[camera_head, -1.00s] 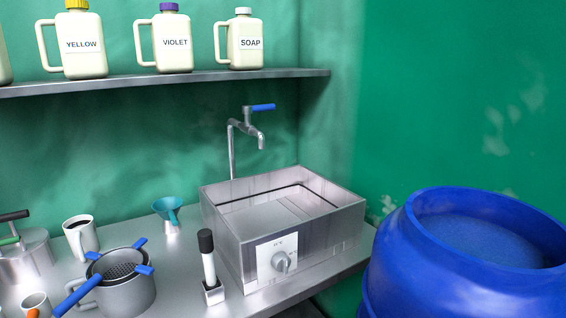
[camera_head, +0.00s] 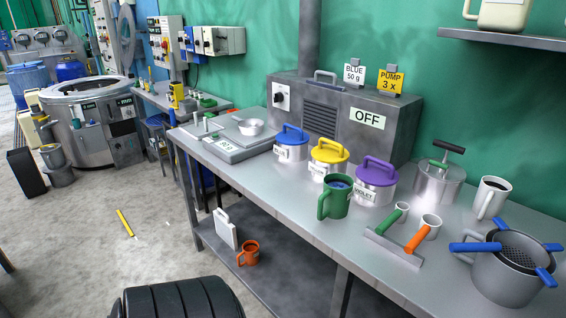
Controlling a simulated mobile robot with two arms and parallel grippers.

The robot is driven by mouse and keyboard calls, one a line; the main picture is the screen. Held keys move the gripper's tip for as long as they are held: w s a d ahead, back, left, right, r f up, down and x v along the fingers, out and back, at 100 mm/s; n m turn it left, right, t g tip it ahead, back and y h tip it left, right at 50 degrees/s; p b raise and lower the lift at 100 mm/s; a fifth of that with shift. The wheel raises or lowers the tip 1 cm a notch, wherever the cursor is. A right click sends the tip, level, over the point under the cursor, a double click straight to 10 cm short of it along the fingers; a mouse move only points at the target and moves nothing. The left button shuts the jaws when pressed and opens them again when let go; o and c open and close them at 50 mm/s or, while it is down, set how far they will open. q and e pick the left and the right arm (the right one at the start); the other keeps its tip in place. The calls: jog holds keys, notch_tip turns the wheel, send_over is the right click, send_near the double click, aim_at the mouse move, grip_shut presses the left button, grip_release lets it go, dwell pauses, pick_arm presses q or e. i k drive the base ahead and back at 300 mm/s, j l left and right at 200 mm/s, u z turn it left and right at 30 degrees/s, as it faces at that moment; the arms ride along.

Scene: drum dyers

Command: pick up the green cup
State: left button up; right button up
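The green cup (camera_head: 336,198) stands upright on the metal bench, near its front edge, with its handle toward the left. Something blue shows inside its mouth. A purple-lidded pot (camera_head: 375,182) stands just right of it and a yellow-lidded pot (camera_head: 328,156) just behind it. Neither of my grippers shows in the head view.
The metal bench (camera_head: 300,215) also holds a blue-lidded pot (camera_head: 291,143), a scraper (camera_head: 392,249) with small cups, a white mug (camera_head: 491,197), a grey strainer pot (camera_head: 505,272) and a scale (camera_head: 222,144). An orange cup (camera_head: 248,253) is on the lower shelf.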

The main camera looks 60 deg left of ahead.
aim_at(334, 203)
jog(key=j+u, duration=0.1)
jog(key=u, duration=0.9)
jog(key=j+u, duration=0.15)
jog(key=u, duration=0.35)
